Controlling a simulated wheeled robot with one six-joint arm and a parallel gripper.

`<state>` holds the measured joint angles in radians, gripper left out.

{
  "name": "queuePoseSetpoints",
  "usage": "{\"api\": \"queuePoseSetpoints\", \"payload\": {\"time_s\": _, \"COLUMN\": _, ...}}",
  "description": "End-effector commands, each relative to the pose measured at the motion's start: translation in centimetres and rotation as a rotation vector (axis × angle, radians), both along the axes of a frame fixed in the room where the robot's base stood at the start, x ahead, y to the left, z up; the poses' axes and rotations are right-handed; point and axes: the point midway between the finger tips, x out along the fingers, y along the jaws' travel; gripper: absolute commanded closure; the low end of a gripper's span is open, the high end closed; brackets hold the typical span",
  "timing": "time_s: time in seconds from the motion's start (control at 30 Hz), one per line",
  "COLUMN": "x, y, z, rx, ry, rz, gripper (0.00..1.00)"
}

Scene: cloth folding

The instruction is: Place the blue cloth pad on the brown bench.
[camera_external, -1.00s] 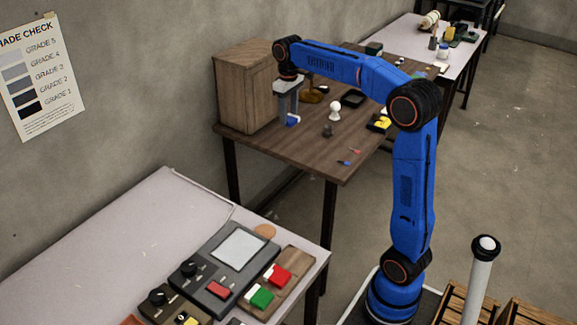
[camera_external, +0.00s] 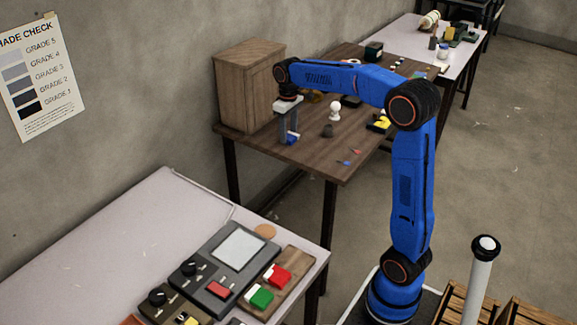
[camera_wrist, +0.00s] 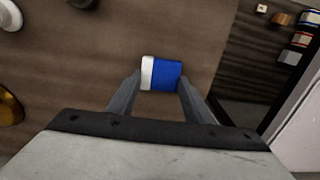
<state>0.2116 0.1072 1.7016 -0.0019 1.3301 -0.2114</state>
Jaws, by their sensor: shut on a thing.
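The blue cloth pad (camera_wrist: 167,75) with a white end shows between my fingertips in the wrist view, and my gripper (camera_wrist: 160,77) is shut on it. In the external view the blue pad (camera_external: 291,139) is at the lower end of my gripper (camera_external: 290,135), which points down over the brown bench (camera_external: 318,164). The pad is low over the left part of the bench top, in front of the wooden cabinet. I cannot tell whether it touches the bench. The bench's brown top (camera_wrist: 95,65) also fills much of the wrist view.
A wooden cabinet (camera_external: 245,88) stands on the bench at the left. The bench's front is mostly clear.

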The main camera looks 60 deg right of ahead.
Motion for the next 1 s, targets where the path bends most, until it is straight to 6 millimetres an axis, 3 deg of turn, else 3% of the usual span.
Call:
{"api": "queuePoseSetpoints", "payload": {"time_s": 0.07, "x": 0.0, "y": 0.0, "z": -0.2, "rx": 0.000, "ry": 0.001, "rz": 0.000, "gripper": 0.75}}
{"api": "queuePoseSetpoints", "payload": {"time_s": 0.1, "x": 0.0, "y": 0.0, "z": -0.2, "rx": 0.000, "ry": 0.000, "rz": 0.000, "gripper": 0.49}}
{"api": "queuePoseSetpoints", "payload": {"time_s": 0.17, "x": 0.0, "y": 0.0, "z": -0.2, "rx": 0.000, "ry": 0.000, "rz": 0.000, "gripper": 0.35}}
{"api": "queuePoseSetpoints", "payload": {"time_s": 0.57, "x": 0.0, "y": 0.0, "z": 0.3, "rx": 0.000, "ry": -0.001, "rz": 0.000, "gripper": 0.35}}
{"api": "queuePoseSetpoints", "payload": {"time_s": 0.77, "x": 0.1, "y": 0.0, "z": 3.1, "rx": -0.001, "ry": -0.003, "rz": 0.000, "gripper": 0.35}}
{"api": "queuePoseSetpoints", "payload": {"time_s": 1.0, "x": 0.1, "y": 0.0, "z": 7.8, "rx": 0.000, "ry": -0.002, "rz": 0.000, "gripper": 0.35}}
